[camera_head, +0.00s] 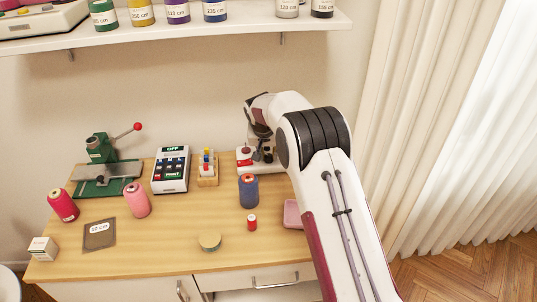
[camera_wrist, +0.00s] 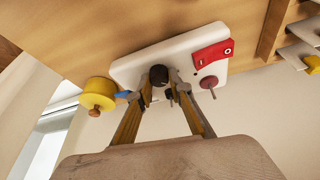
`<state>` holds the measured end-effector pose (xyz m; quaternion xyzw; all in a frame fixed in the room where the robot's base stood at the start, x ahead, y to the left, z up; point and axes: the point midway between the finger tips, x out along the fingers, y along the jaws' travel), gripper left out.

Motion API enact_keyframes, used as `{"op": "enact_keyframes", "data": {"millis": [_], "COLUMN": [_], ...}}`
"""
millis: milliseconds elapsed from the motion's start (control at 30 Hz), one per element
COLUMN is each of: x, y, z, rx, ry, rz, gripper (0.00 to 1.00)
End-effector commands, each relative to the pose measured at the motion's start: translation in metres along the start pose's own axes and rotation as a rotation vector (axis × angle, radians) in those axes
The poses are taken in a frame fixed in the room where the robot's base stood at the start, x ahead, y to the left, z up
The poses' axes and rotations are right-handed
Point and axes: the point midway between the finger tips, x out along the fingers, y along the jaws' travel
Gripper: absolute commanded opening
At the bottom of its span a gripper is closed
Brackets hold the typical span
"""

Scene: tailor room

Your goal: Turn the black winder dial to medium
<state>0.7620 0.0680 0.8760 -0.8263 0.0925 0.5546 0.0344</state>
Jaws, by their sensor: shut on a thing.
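The black winder dial (camera_wrist: 158,74) is a small round knob on the white winder (camera_wrist: 137,64) in the wrist view. My gripper (camera_wrist: 161,81) has one finger on each side of the dial and is shut on it. The dial's pointer and setting marks cannot be made out. In the head view the winder (camera_head: 268,170) stands at the back right of the table, partly hidden behind my arm. My gripper (camera_head: 259,138) is over it there, and the dial is hidden.
A red switch (camera_wrist: 213,56) and a red knob with a pin (camera_wrist: 208,83) sit beside the dial. The table's front middle is mostly clear.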

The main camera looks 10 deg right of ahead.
Motion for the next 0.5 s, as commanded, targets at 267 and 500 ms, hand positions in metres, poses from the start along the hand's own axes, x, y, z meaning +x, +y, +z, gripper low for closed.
{"op": "enact_keyframes", "data": {"millis": [267,500], "x": [0.0008,0.0009], "y": [-0.0015,-0.0018], "z": [-0.0001,-0.0007], "rx": [0.137,0.257], "ry": [-0.007,-0.012], "rz": [0.057,0.106], "gripper": [0.00,0.00]}}
